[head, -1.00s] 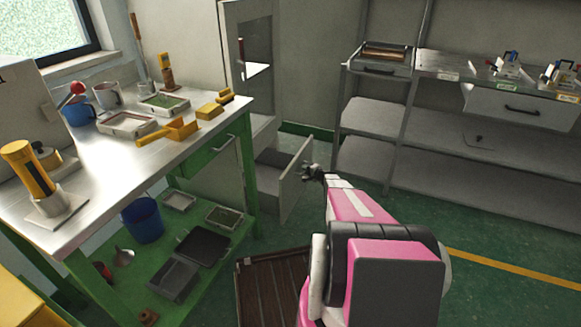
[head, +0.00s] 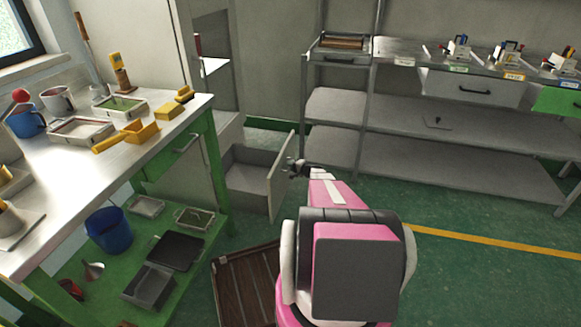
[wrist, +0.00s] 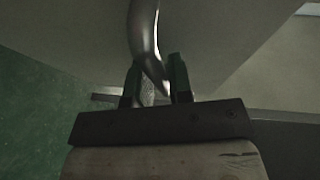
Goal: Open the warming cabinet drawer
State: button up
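The warming cabinet (head: 212,95) is a tall grey unit behind the green bench. Its low drawer (head: 247,182) stands open in the head view, its inside visible and seemingly empty. My gripper (head: 292,167) is at the outer face of the drawer's front panel (head: 282,182). In the wrist view, the curved metal drawer handle (wrist: 145,35) runs between the two dark fingers of my gripper (wrist: 156,75), which look shut on it. In the head view the handle is hidden behind my gripper.
A green workbench (head: 200,150) with moulds and mugs stands on the left. A brown slatted crate (head: 245,285) lies on the floor beside my arm. Grey shelving (head: 400,110) lines the back wall. The green floor on the right is clear.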

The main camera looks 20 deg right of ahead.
jog(key=shift+o, duration=1.1)
jog(key=v, duration=1)
jog(key=shift+s+d, duration=0.25)
jog(key=shift+s, duration=0.05)
jog(key=shift+r, duration=0.1)
